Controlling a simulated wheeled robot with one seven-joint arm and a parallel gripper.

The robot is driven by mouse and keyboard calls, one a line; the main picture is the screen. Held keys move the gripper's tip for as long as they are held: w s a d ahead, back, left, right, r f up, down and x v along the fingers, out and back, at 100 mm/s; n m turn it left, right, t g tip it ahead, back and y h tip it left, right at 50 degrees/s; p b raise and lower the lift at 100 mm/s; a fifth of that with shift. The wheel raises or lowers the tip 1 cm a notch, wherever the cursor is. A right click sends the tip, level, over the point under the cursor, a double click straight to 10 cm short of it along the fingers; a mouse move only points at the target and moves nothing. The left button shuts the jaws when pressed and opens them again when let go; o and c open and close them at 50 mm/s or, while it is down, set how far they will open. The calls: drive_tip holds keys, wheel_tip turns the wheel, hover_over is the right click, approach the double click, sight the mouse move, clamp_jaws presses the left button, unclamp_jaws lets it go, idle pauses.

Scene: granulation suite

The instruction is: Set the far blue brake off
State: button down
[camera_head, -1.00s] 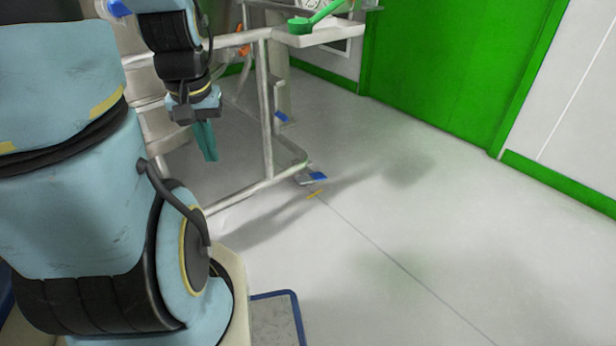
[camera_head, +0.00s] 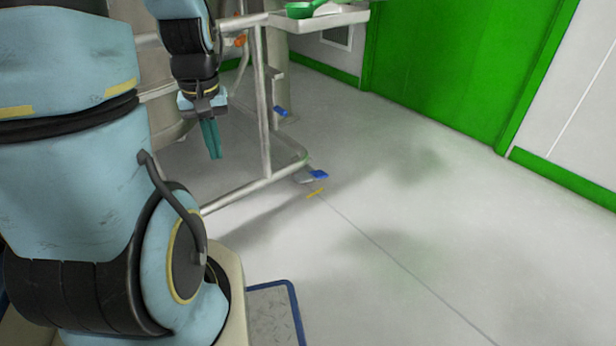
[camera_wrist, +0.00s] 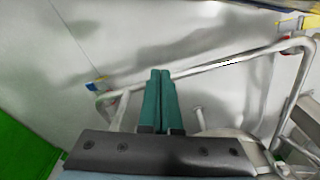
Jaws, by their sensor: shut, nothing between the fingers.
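Two blue brake pedals show at the foot of the metal frame in the head view. The farther one (camera_head: 281,111) is small, beside a post behind the frame. The nearer one (camera_head: 318,174) sits at the frame's front corner, close to a yellow floor mark; it also shows in the wrist view as a small blue patch (camera_wrist: 94,86). My gripper (camera_head: 214,155) is shut and empty, its teal fingers pointing down left of both pedals and apart from them. The fingers (camera_wrist: 160,75) show in the middle of the wrist view. I cannot pick out the farther pedal there.
The metal frame's low rail (camera_head: 240,193) runs between my arm and the open floor. A white shelf (camera_head: 320,19) with a green scoop (camera_head: 300,10) juts above the pedals. The floor to the right is clear up to the green door (camera_head: 460,70).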

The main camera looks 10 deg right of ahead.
drive_tip(key=w+d+f+n+t+y+b, duration=0.15)
drive_tip(key=w+d+f+y, duration=0.25)
drive_tip(key=w+f, duration=0.55)
drive_tip(key=w+d+f+n+t+y+b, duration=0.1)
drive_tip(key=w+d+f+n+y+b, duration=0.45)
drive_tip(key=f, duration=0.75)
drive_tip(key=w+d+f+m+t+h, duration=0.1)
drive_tip(key=w+d+f+m+t, duration=0.15)
drive_tip(key=d, duration=0.45)
drive_tip(key=w+d+f+m+t, duration=0.15)
drive_tip(key=d+t, duration=0.25)
drive_tip(key=d, duration=0.4)
drive_tip(key=w+d+f+m+t+h, duration=0.1)
drive_tip(key=d+f+t, duration=0.25)
drive_tip(key=d, duration=0.35)
drive_tip(key=b, duration=0.4)
hover_over(308, 180)
drive_tip(key=w, duration=0.1)
drive_tip(key=shift+d+f, duration=0.25)
drive_tip(key=shift+f, duration=0.25)
drive_tip(key=shift+d+f, duration=0.2)
drive_tip(key=shift+f, duration=0.3)
drive_tip(key=shift+s+a+f+b, duration=0.1)
drive_tip(key=shift+s+f+b, duration=0.1)
drive_tip(key=shift+f, duration=0.4)
drive_tip(key=shift+s+a+f+b, duration=0.1)
drive_tip(key=shift+s+f+b, duration=0.05)
drive_tip(key=shift+f, duration=0.45)
drive_tip(key=shift+a+f, duration=0.2)
drive_tip(key=shift+f, duration=0.2)
